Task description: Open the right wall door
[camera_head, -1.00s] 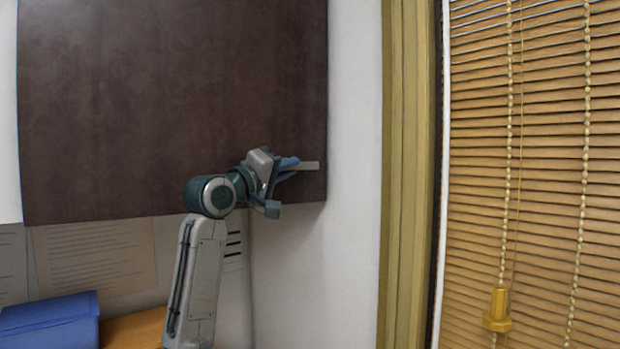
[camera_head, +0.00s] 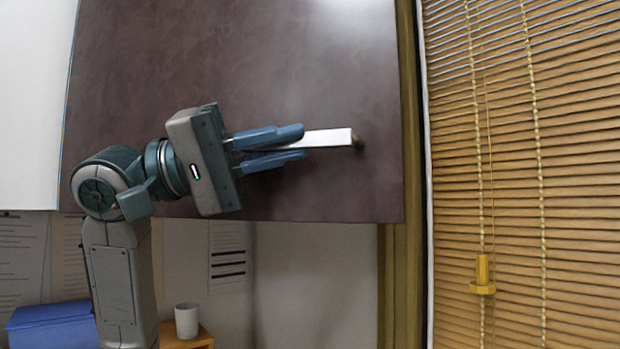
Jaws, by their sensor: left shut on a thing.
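The dark brown wall door (camera_head: 240,60) fills the upper middle of the head view. Its right edge stands out in front of the white wall and part of the wooden window frame, so it looks swung out from the wall. A pale bar handle (camera_head: 335,138) sits near its lower right. My left gripper (camera_head: 303,143) comes from the left, with its blue fingers shut on the handle, one above and one below. The handle's left part is hidden between the fingers. My right gripper is not in view.
A white panel (camera_head: 30,110) adjoins the door on the left. A window with wooden blinds (camera_head: 530,200) and a hanging cord pull (camera_head: 482,275) is on the right. Below are a blue box (camera_head: 50,325) and a white cup (camera_head: 187,320) on a wooden surface.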

